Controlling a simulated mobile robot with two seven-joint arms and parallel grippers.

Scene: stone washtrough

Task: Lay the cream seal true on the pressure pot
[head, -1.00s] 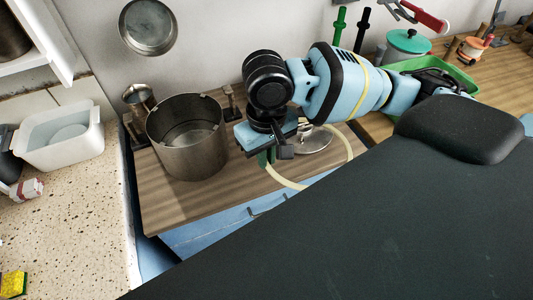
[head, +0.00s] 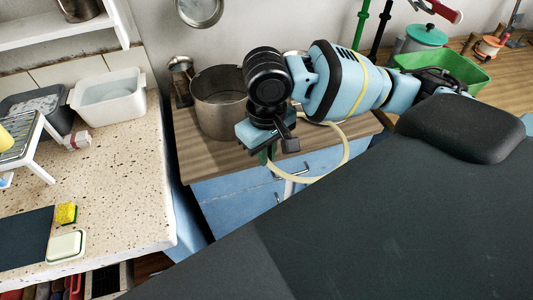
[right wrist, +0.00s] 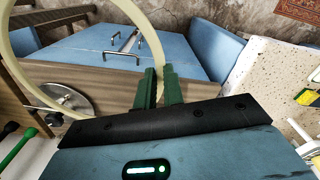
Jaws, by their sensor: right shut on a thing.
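The cream seal (head: 347,150) is a large thin ring. My right gripper (head: 268,157) is shut on its edge, and the ring hangs out over the front edge of the wooden top. In the right wrist view the seal (right wrist: 155,45) runs between the green fingers (right wrist: 160,88) and arcs away to the left. The pressure pot (head: 212,108) is an open brown-grey metal pot standing upright on the wooden top, behind and left of the gripper. My wrist hides its right side, and its rim shows no seal on the visible part. My left gripper is out of view.
A round metal lid (right wrist: 80,94) shows in the right wrist view. A metal pepper-mill-like jar (head: 181,78) stands left of the pot. The speckled counter (head: 115,175) holds a white basin (head: 110,103), a sponge (head: 66,213) and a soap dish (head: 67,246). A green tray (head: 455,72) stands right.

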